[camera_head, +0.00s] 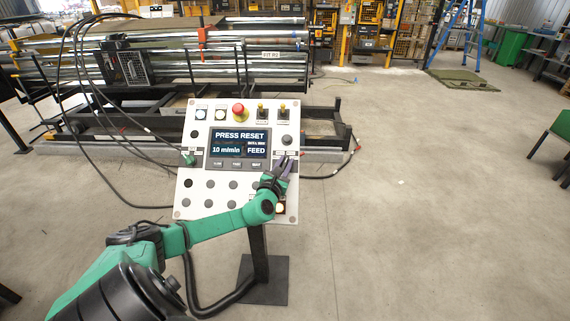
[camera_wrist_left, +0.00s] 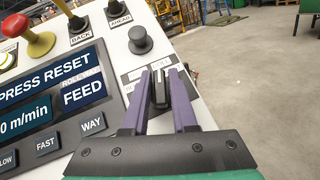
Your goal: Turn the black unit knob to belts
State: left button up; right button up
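The white control panel (camera_head: 215,188) stands on a post in the middle of the head view. My left gripper (camera_head: 284,166) is at the panel's right side, below a round black knob (camera_head: 287,140). In the left wrist view, the purple fingers of my left gripper (camera_wrist_left: 161,82) reach to the panel, one on each side of a black knob (camera_wrist_left: 159,92). I cannot tell whether they touch it. White labels (camera_wrist_left: 150,68) beside this knob are partly hidden and unreadable. The round knob (camera_wrist_left: 140,42) above is apart from the fingers. My right gripper is out of view.
The panel screen (camera_head: 238,146) reads PRESS RESET, 10 m/min and FEED. A red mushroom button (camera_head: 240,112) and two toggle switches sit above it. A machine with metal rollers (camera_head: 200,62) stands behind.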

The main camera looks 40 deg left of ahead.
pick_arm(q)
grip_shut()
